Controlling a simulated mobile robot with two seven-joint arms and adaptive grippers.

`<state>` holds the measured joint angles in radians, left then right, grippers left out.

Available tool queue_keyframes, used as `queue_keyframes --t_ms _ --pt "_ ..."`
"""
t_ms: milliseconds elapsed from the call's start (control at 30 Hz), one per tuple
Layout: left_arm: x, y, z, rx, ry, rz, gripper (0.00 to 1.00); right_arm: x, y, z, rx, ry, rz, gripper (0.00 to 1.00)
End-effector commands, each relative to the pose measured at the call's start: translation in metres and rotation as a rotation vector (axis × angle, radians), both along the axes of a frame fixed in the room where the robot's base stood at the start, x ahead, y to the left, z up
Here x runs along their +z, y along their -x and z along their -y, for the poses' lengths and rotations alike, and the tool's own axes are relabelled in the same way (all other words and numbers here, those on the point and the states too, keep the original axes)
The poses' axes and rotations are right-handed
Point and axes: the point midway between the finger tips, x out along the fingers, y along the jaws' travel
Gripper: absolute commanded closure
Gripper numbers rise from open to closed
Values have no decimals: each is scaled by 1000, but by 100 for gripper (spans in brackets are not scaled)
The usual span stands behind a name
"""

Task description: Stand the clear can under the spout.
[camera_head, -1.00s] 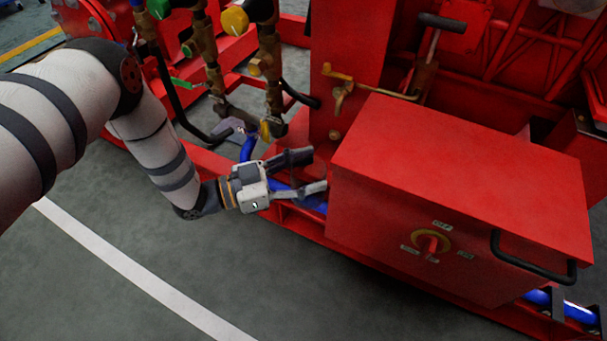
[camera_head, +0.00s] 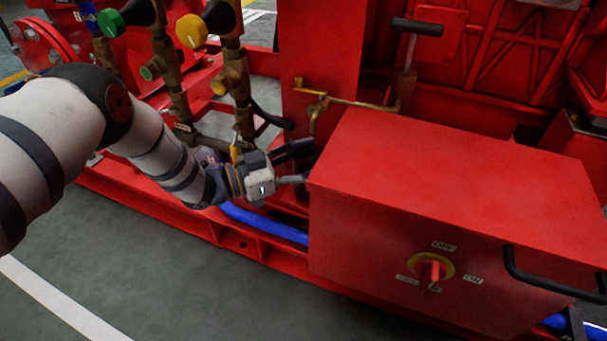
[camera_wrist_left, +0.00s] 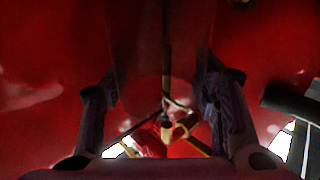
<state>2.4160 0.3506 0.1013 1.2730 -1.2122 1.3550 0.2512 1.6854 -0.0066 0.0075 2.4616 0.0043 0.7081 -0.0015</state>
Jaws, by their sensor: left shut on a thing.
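In the wrist view, a faint see-through shape, the clear can (camera_wrist_left: 145,75), stands between the two dark fingers of my left gripper (camera_wrist_left: 162,105). The fingers are shut on its sides. In the head view my left gripper (camera_head: 299,164) points right, between the valve pipes and the red box. The can cannot be made out clearly there. The brass spout (camera_head: 317,112) hangs on the red upright, a little above and right of the gripper's fingers. A brass piece, probably the spout, shows beyond the can in the wrist view (camera_wrist_left: 180,128). My right gripper is out of view.
The red box (camera_head: 450,180) with a yellow and red switch (camera_head: 431,268) stands close to the right of the fingers. Brass valve pipes (camera_head: 237,75) rise behind my wrist. A blue hose (camera_head: 262,225) lies along the red base below. Grey floor is clear at lower left.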

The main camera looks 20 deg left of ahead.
Motion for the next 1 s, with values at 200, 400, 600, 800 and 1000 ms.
queue_keyframes --t_ms 200,400,600,800,1000 --pt "2 -11 1 0 0 4 75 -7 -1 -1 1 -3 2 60" --pt "2 -11 1 0 1 4 75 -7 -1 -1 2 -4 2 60" --pt "2 -11 1 0 1 4 75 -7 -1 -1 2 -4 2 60" --pt "0 -11 1 0 1 4 75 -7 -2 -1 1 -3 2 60" --pt "-3 -11 1 0 0 3 75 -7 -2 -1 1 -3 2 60"
